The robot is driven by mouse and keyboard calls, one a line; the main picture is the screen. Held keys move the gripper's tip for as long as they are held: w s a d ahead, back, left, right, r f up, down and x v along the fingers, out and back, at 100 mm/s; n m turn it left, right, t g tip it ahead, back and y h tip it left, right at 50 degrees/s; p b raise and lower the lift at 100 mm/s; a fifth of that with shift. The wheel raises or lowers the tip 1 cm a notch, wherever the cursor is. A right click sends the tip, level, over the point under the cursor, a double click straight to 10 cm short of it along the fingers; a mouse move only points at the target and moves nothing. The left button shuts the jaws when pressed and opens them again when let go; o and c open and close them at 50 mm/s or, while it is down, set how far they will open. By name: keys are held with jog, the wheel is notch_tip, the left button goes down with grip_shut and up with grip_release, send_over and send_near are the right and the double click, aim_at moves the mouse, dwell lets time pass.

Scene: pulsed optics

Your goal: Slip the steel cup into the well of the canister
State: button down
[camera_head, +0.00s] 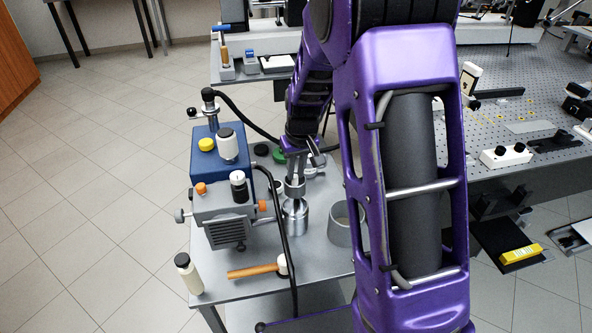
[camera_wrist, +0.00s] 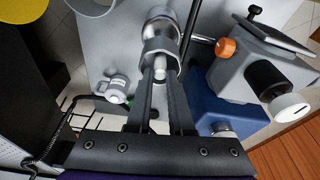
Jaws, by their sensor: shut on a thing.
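My gripper (camera_wrist: 160,75) is shut on the steel cup (camera_wrist: 160,45), a small shiny cylinder between the fingertips in the wrist view. The cup also shows in the head view (camera_head: 295,187), below my wrist. The silver canister (camera_head: 294,217) stands upright on the grey cart, right under the cup. In the wrist view, a shiny metal part just beyond the cup (camera_wrist: 160,14) looks like the canister. The cup covers most of the canister's top, so I cannot tell whether it is above the well or partly in it.
A grey open-topped pot (camera_head: 340,232) stands close right of the canister. A grey pump (camera_head: 225,213) with a blue box (camera_head: 205,163) stands to the left, with a black hose nearby.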

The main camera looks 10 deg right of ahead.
jog(key=shift+s+b+x, duration=0.2)
jog(key=shift+b+x, duration=0.5)
jog(key=shift+x, duration=0.25)
jog(key=shift+s+b+x, duration=0.2)
jog(key=shift+b+x, duration=0.5)
jog(key=shift+x, duration=0.2)
jog(key=shift+s+b+x, duration=0.2)
jog(key=shift+b+x, duration=0.5)
jog(key=shift+x, duration=0.25)
jog(key=shift+d+f+b, duration=0.1)
jog(key=shift+f+b, duration=0.3)
jog(key=shift+f, duration=0.35)
jog(key=shift+s+x, duration=0.25)
jog(key=shift+x, duration=0.9)
jog(key=shift+s+x, duration=0.25)
jog(key=shift+x, duration=0.9)
jog(key=c, duration=0.7)
grip_release()
jog(key=shift+d+f, duration=0.1)
jog(key=shift+f, duration=0.05)
